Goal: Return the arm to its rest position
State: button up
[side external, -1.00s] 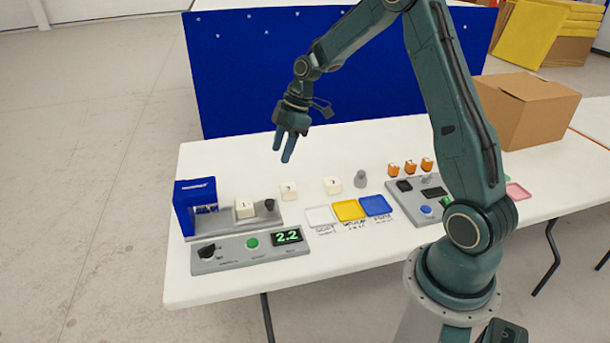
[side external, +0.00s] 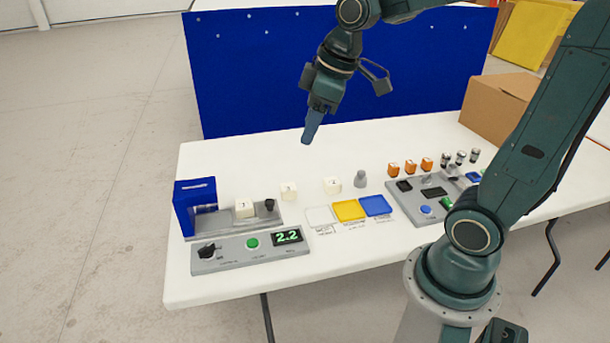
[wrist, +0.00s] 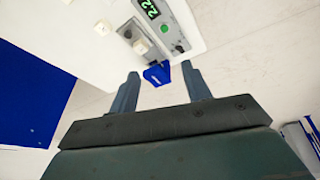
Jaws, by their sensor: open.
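My gripper (side external: 312,132) hangs in the air above the back of the white table (side external: 240,160), in front of the blue panel. In the side view its fingers overlap, pointing down and a little left. In the wrist view my gripper (wrist: 160,92) has its two fingers spread apart with nothing between them. Beyond the fingertips, the blue compression device (wrist: 157,74) shows far below. My arm reaches up out of the side view's top edge.
The blue press (side external: 195,205) stands at the table's left with a white foam cube (side external: 245,207) beside it. Its panel display (side external: 288,236) reads 2.2. White, yellow (side external: 349,210) and blue trays lie mid-table. A cardboard box (side external: 495,107) stands back right. The air around my gripper is clear.

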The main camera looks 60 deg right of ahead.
jog(key=s+a+m+t, duration=0.1)
jog(key=s+m, duration=0.3)
jog(key=s, duration=0.9)
jog(key=shift+s+a+r+m+t+h, duration=0.15)
jog(key=shift+a+r+m+t+h, duration=0.2)
jog(key=shift+a, duration=0.45)
